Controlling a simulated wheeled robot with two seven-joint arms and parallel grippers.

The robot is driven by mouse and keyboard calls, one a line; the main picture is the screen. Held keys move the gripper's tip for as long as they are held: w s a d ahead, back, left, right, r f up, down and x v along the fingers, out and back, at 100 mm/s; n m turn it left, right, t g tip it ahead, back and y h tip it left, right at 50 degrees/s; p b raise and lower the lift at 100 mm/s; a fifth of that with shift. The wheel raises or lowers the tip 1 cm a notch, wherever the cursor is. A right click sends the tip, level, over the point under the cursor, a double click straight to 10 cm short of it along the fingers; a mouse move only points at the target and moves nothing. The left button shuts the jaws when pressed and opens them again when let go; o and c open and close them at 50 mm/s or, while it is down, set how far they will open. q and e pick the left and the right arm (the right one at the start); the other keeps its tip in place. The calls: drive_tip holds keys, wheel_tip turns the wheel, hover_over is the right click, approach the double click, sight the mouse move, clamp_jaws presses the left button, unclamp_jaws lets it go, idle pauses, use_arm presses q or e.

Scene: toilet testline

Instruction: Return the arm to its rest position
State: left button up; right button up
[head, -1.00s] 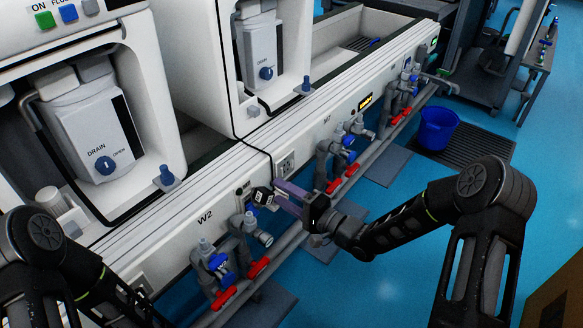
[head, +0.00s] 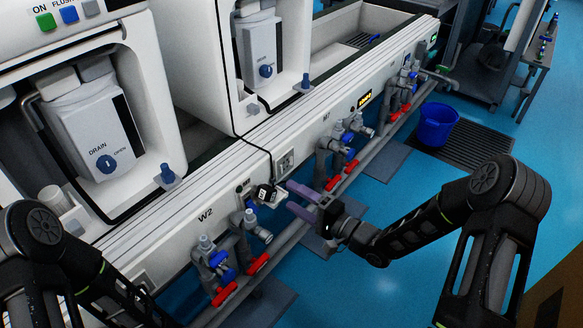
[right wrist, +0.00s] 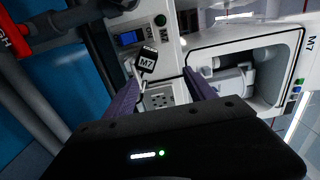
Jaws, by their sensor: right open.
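My right gripper (head: 292,199) has two purple fingers spread apart with nothing between them. It is in front of the white panel (head: 180,220), a little right of a small black block labelled M7 (head: 263,193) and apart from it. In the right wrist view the M7 block (right wrist: 147,62) shows beyond the gap between the fingers (right wrist: 160,95), on the panel near a socket plate. I cannot tell how it is attached. My right arm reaches in from the right, its elbow bent. Of my left arm only the upper links show at lower left; its gripper is out of view.
Grey pipes and valves with red handles (head: 260,263) and blue knobs run along the panel front, close below my right gripper. A blue bucket (head: 437,126) stands on a dark floor grate. Blue floor (head: 400,280) is clear under my right arm.

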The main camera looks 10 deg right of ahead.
idle(0.4)
